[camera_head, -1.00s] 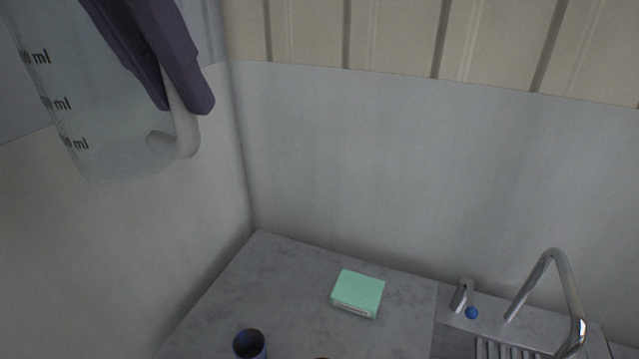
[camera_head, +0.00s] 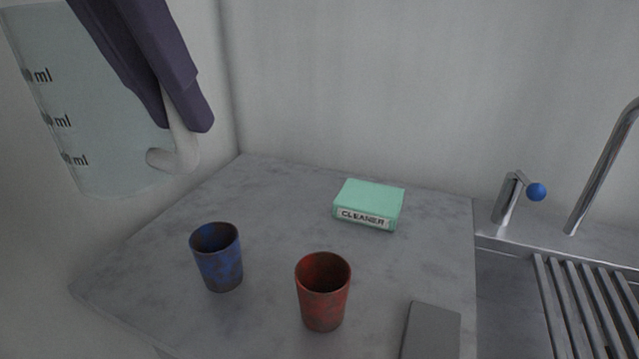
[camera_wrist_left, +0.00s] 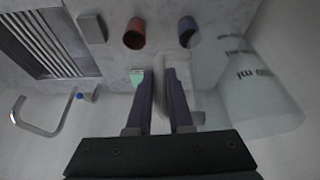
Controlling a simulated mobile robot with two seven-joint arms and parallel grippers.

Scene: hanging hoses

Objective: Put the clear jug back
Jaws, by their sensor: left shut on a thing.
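The clear jug (camera_head: 85,110) with black ml marks and a pale hooked handle is at the upper left of the head view, held in the air above and left of the counter (camera_head: 270,230). My left gripper (camera_head: 188,118), with dark purple fingers, is shut on the jug's handle. In the left wrist view the jug (camera_wrist_left: 255,95) is at the right, and its handle sits between the fingers of my left gripper (camera_wrist_left: 160,80). My right gripper is in neither view.
On the counter stand a blue cup (camera_head: 218,262), a red cup (camera_head: 323,297), a green cleaner box (camera_head: 368,205) and a grey block (camera_head: 431,330). A sink with slats (camera_head: 590,300) and a tap (camera_head: 600,170) is at the right.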

